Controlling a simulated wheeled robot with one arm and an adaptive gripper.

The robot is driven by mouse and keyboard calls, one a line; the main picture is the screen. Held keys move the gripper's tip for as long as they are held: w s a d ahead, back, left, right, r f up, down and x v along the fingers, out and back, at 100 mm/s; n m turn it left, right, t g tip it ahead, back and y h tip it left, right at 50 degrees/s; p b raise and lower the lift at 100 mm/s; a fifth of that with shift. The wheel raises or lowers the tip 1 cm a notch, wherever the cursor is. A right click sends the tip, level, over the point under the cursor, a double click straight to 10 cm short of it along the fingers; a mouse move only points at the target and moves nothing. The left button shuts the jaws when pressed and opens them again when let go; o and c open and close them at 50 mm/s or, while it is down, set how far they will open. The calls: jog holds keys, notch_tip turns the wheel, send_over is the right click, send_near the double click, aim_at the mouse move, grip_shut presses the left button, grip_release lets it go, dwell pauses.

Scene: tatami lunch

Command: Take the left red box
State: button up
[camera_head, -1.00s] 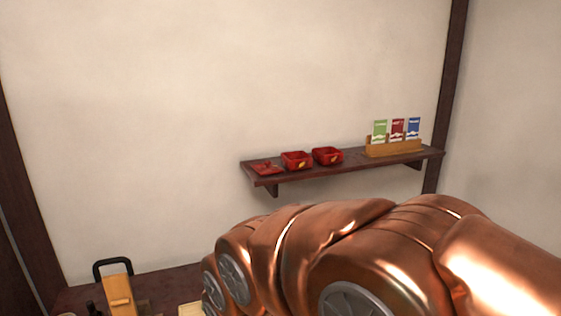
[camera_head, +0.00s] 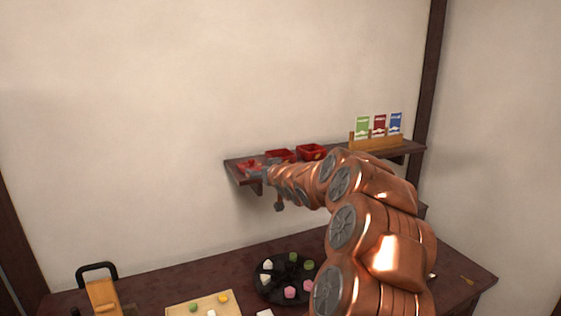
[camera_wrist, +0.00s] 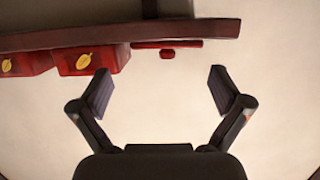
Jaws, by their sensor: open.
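The left red box (camera_head: 281,155) stands on the wall shelf, its front partly hidden by my arm and gripper in the head view. In the wrist view, which looks upside down, this box (camera_wrist: 90,61) with a gold leaf mark lies just beyond the left finger. My gripper (camera_wrist: 160,74) is open and empty, with bare wall and a flat red piece between and beyond its fingers. In the head view my gripper (camera_head: 262,172) is small, at the shelf's front edge near its left end. The right red box (camera_head: 311,151) stands beside the left one.
The dark shelf (camera_head: 412,148) also carries a flat red lid-like piece (camera_head: 247,166) at its left end and a wooden holder (camera_head: 376,143) with cards. Below is a dark table (camera_head: 225,264) with a round black tray (camera_head: 264,291) of sweets and a wooden board (camera_head: 180,308).

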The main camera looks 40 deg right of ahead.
aim_at(288, 157)
jog(key=d+t, duration=0.1)
jog(key=d, duration=0.2)
jog(key=s+d+r, duration=0.1)
jog(key=d, duration=0.2)
jog(key=s+d+t, duration=0.1)
jog(key=d, duration=0.3)
jog(key=shift+r+t+h, duration=0.25)
jog(key=shift+t+h, duration=0.05)
jog(key=shift+h, duration=0.1)
jog(key=shift+p+x, duration=0.5)
jog(key=shift+x, duration=0.6)
jog(key=shift+f+p+x, duration=0.2)
jog(key=shift+p+x, duration=0.4)
jog(key=shift+x, duration=0.75)
jog(key=shift+f+p+x, duration=0.2)
jog(key=shift+p+x, duration=0.35)
jog(key=shift+x, duration=0.85)
jog(key=shift+c, duration=0.3)
jog(key=c, duration=0.8)
jog(key=shift+o, duration=0.2)
